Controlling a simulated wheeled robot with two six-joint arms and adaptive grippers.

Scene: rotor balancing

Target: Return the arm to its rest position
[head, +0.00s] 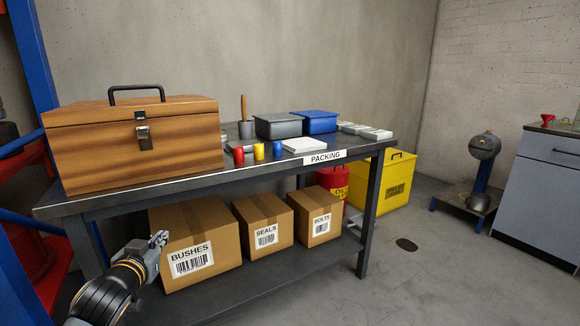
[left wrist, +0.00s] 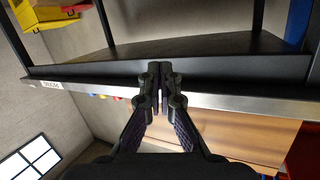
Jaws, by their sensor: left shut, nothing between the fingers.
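My left gripper (head: 160,241) shows at the lower left of the head view. It is in front of the lower part of the packing table (head: 120,200), beside the box marked BUSHES (head: 190,276). In the left wrist view my left gripper (left wrist: 159,75) is shut, with its fingers together and nothing held. There the table's edge (left wrist: 220,98) runs across behind the fingers, and the view is turned over. I cannot tell the exact gap between gripper and box. My right gripper is not in view.
A wooden toolbox (head: 140,150) stands on the table's left end. Boxes marked SEALS (head: 265,240) and BOLTS (head: 320,225) sit on the lower shelf. A blue rack post (head: 35,60) rises at the left.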

